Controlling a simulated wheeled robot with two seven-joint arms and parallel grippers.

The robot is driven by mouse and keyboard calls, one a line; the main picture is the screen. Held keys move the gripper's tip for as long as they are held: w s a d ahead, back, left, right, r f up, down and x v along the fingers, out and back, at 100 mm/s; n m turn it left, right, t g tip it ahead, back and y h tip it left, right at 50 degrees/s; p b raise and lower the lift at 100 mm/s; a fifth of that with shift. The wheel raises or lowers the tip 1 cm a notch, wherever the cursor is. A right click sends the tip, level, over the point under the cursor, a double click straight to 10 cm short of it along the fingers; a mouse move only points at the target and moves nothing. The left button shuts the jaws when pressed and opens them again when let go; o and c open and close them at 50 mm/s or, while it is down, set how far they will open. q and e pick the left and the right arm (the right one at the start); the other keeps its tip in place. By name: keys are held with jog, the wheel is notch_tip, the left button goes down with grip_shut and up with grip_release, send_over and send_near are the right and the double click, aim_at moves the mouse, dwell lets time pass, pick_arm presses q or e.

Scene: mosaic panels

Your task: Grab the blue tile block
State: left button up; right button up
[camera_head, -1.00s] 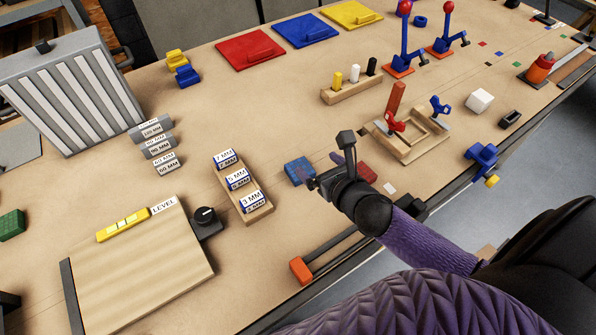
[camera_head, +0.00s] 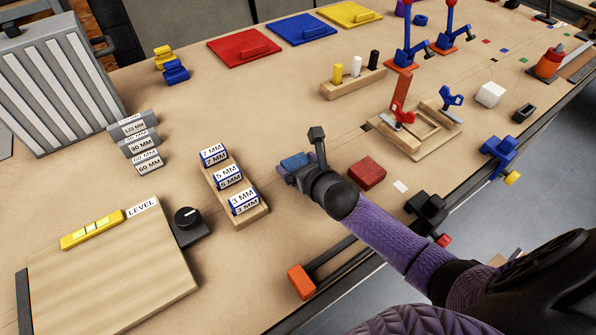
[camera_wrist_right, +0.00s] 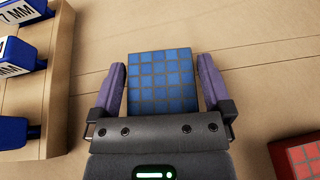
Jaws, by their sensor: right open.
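The blue tile block (camera_wrist_right: 160,80) lies flat on the table, its top a grid of small blue squares. In the right wrist view it sits between the two fingers of my right gripper (camera_wrist_right: 160,88), with a narrow gap on each side. My right gripper is open around it. In the head view the gripper (camera_head: 300,168) hides part of the blue tile block (camera_head: 294,162), whose far part shows beyond the fingers. My left gripper is not in view.
A red tile block (camera_head: 367,173) lies to the right of my gripper. A wooden rack of blue-and-white MM blocks (camera_head: 238,210) stands to the left. A wooden clamp fixture (camera_head: 415,145) is farther right. Bare table lies beyond the blue block.

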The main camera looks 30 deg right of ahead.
jog(key=shift+w+f, duration=0.2)
jog(key=shift+w, duration=0.2)
jog(key=shift+r, duration=0.1)
